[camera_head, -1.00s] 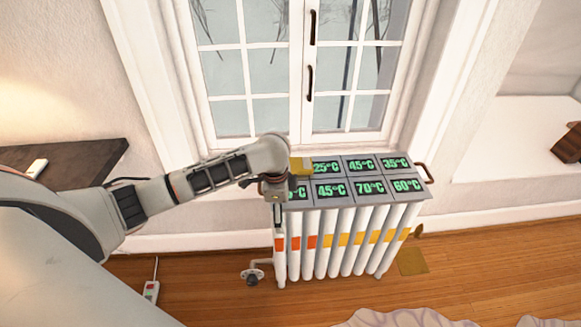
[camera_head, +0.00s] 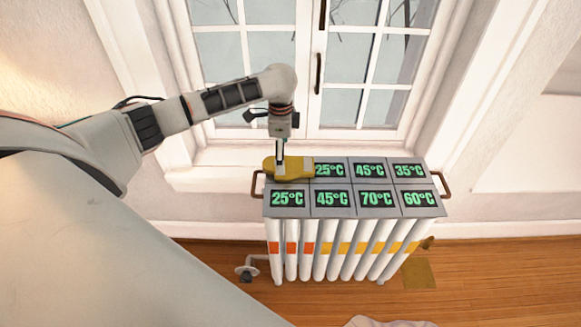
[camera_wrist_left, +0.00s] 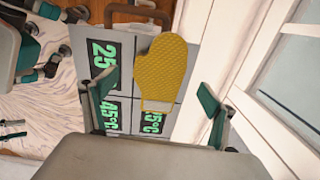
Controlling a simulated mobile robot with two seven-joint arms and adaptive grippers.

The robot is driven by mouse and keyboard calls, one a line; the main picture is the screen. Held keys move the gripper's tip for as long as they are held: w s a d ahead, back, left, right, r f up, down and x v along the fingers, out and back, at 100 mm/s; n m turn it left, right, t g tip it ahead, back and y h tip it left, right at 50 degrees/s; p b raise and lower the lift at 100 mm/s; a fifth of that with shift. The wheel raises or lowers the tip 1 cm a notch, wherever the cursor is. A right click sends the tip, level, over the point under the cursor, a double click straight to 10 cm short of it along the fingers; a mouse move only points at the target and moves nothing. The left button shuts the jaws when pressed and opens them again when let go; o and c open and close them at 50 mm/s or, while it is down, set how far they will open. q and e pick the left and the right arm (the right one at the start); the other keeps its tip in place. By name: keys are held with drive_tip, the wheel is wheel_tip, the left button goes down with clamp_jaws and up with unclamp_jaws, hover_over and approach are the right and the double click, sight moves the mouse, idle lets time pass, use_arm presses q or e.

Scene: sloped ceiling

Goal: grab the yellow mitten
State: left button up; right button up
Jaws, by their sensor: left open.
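The yellow mitten (camera_head: 288,169) lies flat on the back left panel of the grey radiator top (camera_head: 338,211). In the left wrist view the mitten (camera_wrist_left: 160,72) shows its whole quilted face, thumb to the left. My left gripper (camera_head: 280,170) points down at the mitten in the head view. In the wrist view the open fingers of my left gripper (camera_wrist_left: 148,93) stand wide on either side of the mitten's lower part, with nothing between them held. Whether the fingertips touch the panel is unclear. Parts of my own body show at the left of the wrist view, with no clear right gripper.
The radiator top has several temperature panels and a brown handle (camera_head: 447,185) at its right end. The white window (camera_head: 345,100) and its sill stand close behind. A yellowish piece (camera_head: 419,273) lies on the wooden floor at the right.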

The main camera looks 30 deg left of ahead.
sight(288, 168)
use_arm(q)
drive_tip(key=shift+f, duration=0.45)
wheel_tip(288, 168, down, 4)
drive_tip(key=shift+s+r+b, duration=0.1)
drive_tip(key=shift+r+b, duration=0.05)
drive_tip(key=shift+b, duration=0.75)
drive_tip(key=shift+f, duration=0.35)
drive_tip(key=shift+r, duration=0.1)
drive_tip(key=c, duration=1.2)
use_arm(e)
drive_tip(key=shift+w+d+f, duration=0.15)
drive_tip(key=shift+w+f, duration=0.3)
drive_tip(key=shift+f, duration=0.15)
